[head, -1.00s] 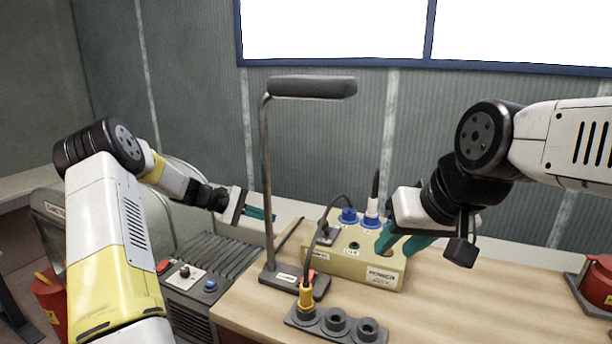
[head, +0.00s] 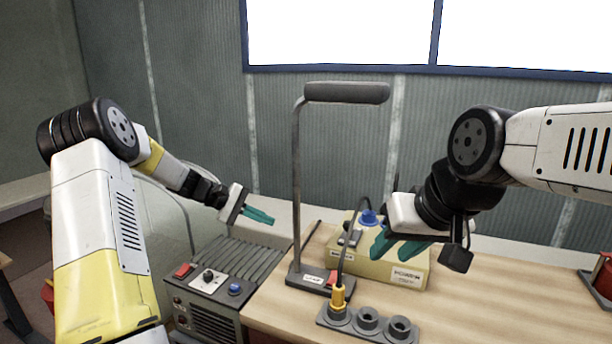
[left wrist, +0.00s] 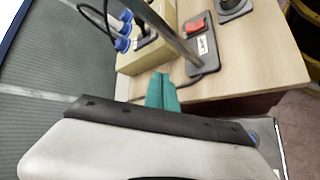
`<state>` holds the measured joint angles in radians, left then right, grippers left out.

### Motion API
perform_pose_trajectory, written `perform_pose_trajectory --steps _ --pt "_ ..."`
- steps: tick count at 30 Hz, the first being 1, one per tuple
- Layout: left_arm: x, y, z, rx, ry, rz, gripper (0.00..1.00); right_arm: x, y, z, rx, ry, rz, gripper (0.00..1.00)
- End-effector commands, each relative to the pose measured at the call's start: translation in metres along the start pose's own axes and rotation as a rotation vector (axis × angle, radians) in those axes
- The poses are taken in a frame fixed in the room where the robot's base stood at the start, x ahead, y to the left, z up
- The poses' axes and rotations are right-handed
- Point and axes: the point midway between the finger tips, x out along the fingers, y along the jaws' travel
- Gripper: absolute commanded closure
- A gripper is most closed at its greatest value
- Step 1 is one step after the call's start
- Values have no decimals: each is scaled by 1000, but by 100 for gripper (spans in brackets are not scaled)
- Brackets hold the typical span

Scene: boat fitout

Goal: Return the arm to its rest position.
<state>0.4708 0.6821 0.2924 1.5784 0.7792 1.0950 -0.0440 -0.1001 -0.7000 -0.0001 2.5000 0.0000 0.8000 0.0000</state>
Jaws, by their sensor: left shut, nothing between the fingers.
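My left gripper (head: 259,216) is in the air left of the lamp-like stand, above the grey machine. Its teal fingers are together with nothing between them; they also show in the left wrist view (left wrist: 162,92). My right gripper (head: 388,246) is in front of the beige box (head: 406,276) on the bench, its teal fingers pointing down and left. The picture does not show clearly whether its fingers are apart, and they cover part of the box.
A stand with a padded top bar (head: 346,93) rises from the wooden bench (head: 500,290). A grey socket block (head: 368,322) holds a yellow plug (head: 338,297) with a cable. A grey machine (head: 213,283) with buttons stands left of the bench. A red object (head: 604,275) is at right.

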Motion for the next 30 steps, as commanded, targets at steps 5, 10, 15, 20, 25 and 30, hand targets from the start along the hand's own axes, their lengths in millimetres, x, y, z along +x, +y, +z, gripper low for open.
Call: perform_pose_trajectory --steps 5,10,15,20,25,30 --pt "-8 8 33 76 29 -91 100 0 0 0 0 0 0 64" --pt "-20 13 75 173 75 -202 100 0 0 0 0 0 0 64" --pt "-45 12 138 323 158 -354 100 0 0 0 0 0 0 64" --pt "-73 -1 197 474 252 -479 100 0 0 0 0 0 0 64" --pt "-102 -24 253 634 357 -578 100 0 0 0 0 0 0 64" --pt "-125 -54 295 779 456 -637 100 0 0 0 0 0 0 64"
